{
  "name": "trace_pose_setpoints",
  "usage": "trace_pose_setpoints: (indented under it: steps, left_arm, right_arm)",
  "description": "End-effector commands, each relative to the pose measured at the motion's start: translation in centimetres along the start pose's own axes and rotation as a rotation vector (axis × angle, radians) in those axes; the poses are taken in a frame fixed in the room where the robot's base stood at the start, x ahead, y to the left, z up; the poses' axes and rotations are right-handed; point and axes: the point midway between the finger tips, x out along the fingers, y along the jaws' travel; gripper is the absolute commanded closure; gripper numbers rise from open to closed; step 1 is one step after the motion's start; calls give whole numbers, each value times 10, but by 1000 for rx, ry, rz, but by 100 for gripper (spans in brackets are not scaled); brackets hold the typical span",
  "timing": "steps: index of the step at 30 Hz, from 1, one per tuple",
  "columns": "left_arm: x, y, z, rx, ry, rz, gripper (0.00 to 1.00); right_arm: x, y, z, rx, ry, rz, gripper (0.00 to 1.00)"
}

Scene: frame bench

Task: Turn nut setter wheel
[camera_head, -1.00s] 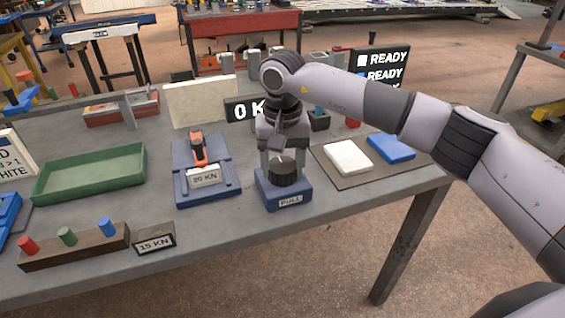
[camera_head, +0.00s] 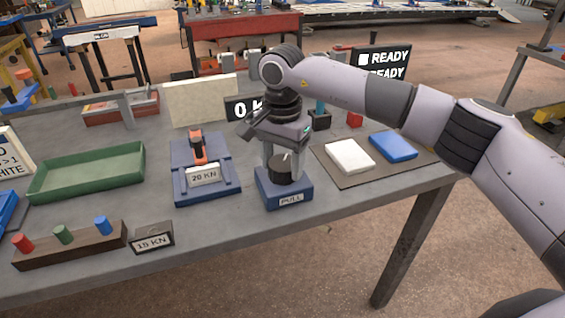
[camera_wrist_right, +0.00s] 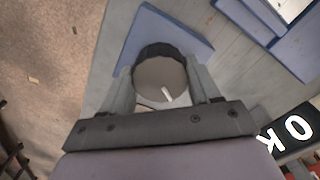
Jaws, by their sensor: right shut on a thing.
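The black wheel (camera_head: 283,170) with a white pointer mark sits on a blue base (camera_head: 284,190) labelled PULL, near the front edge of the bench. My right gripper (camera_head: 283,165) reaches down from above and is shut on the wheel, one finger on each side. In the right wrist view the wheel (camera_wrist_right: 162,80) shows its grey top face and white mark between the two fingers (camera_wrist_right: 165,85). My left gripper is not in view.
A blue fixture (camera_head: 205,185) with an orange part and a 20 KN label stands left of the wheel. A green tray (camera_head: 88,172), a peg block (camera_head: 70,247) and a 15 KN sign (camera_head: 152,238) lie further left. A mat (camera_head: 345,175) with white and blue blocks lies right.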

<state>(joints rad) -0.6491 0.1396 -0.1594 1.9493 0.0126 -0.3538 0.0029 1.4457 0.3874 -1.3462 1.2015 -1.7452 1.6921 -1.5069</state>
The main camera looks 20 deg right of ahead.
Motion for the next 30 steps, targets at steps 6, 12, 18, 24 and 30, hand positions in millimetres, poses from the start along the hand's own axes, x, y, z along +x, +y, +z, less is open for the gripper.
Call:
trace_pose_setpoints:
  steps: [6,12,18,24,30]
  left_arm:
    - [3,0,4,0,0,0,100]
    - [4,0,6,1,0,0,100]
    - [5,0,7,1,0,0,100]
    - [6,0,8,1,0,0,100]
    - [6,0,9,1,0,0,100]
  right_arm:
    - [4,0,1,204,-4,5,69]
    - [4,-1,1,393,-4,6,69]
    - [4,-1,1,583,-4,6,69]
    - [4,-2,1,772,-4,7,69]
    - [4,-2,1,962,-3,8,69]
